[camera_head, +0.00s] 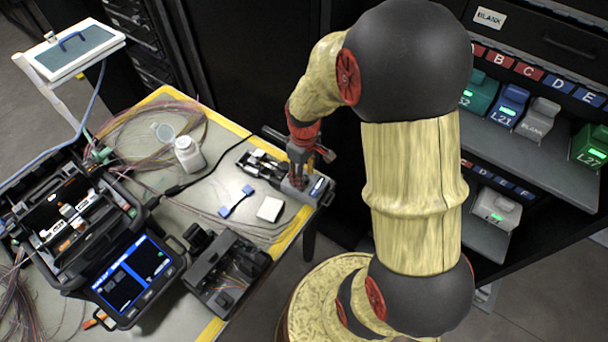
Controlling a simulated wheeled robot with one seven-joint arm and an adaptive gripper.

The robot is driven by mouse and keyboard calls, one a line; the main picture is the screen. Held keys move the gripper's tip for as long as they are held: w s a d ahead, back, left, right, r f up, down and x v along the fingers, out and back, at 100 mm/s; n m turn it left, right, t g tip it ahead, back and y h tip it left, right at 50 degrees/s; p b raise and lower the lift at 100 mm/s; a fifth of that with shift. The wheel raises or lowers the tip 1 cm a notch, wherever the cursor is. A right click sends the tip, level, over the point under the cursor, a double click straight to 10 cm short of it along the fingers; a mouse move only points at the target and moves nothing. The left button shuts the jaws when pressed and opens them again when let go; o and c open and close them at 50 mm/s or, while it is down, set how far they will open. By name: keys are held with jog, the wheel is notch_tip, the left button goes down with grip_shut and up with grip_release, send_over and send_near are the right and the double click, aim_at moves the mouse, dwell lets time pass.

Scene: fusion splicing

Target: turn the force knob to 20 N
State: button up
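A small grey device (297,194) with a little dark display (318,187) sits at the right corner of the table. My gripper (297,176) points down at the top of this device, at or just above it. The force knob cannot be made out; the gripper covers the part of the device beneath it. The fingers are small and dark here, so I cannot tell whether they are shut on a knob. The force reading is too small to read.
The table (185,215) also holds a black splicer with a lit screen (133,280), a black fixture (225,275), a white bottle (188,154), a white block (269,209), a blue clip (237,201) and loose fibres. A shelf of labelled boxes (508,105) stands at right.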

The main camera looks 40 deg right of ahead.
jog(key=shift+c, duration=0.5)
grip_shut()
jog(key=m+p, duration=0.2)
jog(key=shift+r+m, duration=0.15)
jog(key=shift+m, duration=0.25)
jog(key=m+p, duration=0.2)
jog(key=m, duration=0.1)
jog(key=shift+m, duration=0.3)
jog(key=m+p, duration=0.2)
jog(key=m, duration=0.4)
jog(key=shift+p, duration=0.3)
